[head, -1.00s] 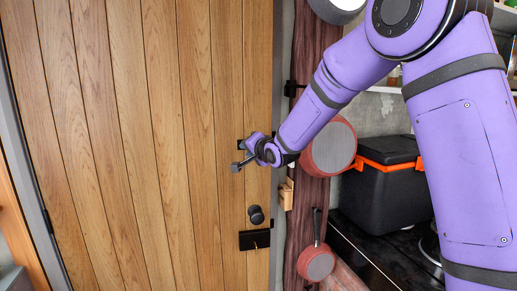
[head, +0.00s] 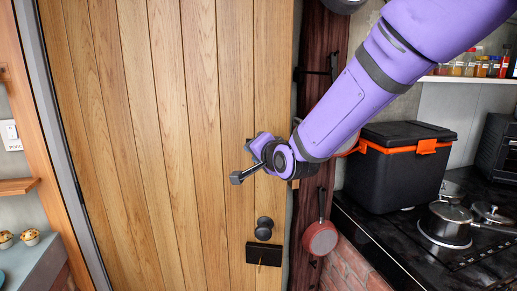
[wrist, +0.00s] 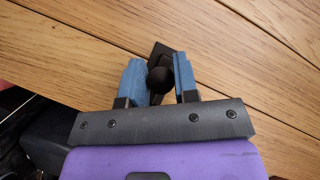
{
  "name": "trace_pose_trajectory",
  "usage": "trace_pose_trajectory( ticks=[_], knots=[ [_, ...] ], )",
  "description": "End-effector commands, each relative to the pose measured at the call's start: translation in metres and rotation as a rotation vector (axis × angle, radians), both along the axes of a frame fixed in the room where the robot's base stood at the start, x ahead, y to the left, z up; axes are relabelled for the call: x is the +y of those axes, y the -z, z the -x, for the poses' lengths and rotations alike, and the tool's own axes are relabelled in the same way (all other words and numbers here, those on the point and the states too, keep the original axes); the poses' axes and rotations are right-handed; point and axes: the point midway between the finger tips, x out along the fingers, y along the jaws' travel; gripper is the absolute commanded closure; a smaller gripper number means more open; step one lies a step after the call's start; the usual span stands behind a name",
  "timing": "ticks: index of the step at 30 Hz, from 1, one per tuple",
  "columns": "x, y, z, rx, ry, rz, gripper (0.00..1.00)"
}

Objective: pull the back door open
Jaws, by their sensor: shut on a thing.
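The wooden back door (head: 170,140) has vertical planks and fills the left and middle of the head view. A black round knob (head: 264,229) sits low near its right edge, above a black lock plate (head: 262,254). My gripper (head: 254,146) is against the door higher up, near the right edge. In the wrist view, its blue fingers (wrist: 160,72) stand on either side of a dark round handle (wrist: 160,80) on a black plate and are shut on it. In the head view my wrist hides this handle.
A dark wooden post (head: 312,130) stands right of the door, with a red pan (head: 320,238) hanging on it. A black and orange box (head: 395,170) and a pot (head: 447,222) stand on the counter and stove at right. A shelf (head: 18,186) is at left.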

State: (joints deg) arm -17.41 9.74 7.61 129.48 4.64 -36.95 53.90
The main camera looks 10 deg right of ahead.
Motion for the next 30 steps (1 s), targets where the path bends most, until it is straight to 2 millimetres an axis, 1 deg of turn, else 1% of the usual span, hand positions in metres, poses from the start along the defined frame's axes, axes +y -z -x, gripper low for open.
trace_pose_trajectory(
  ticks=[1, 5, 6, 9, 17, 20, 23, 30],
  knots=[
    [0.001, -0.004, -0.001, -0.009, -0.001, -0.003, 1.00],
    [0.000, -0.004, -0.001, -0.009, 0.000, -0.003, 1.00],
    [0.000, -0.004, -0.001, -0.009, 0.000, -0.003, 0.67],
    [0.000, -0.003, -0.001, -0.007, 0.001, -0.003, 0.47],
    [-0.001, -0.001, -0.001, -0.003, 0.001, -0.001, 0.47],
    [-0.002, -0.002, 0.002, -0.003, 0.001, -0.001, 0.47],
    [-0.006, -0.004, 0.012, -0.003, 0.001, -0.001, 0.47],
    [-0.021, -0.013, 0.049, -0.005, 0.002, -0.001, 0.47]
  ],
)
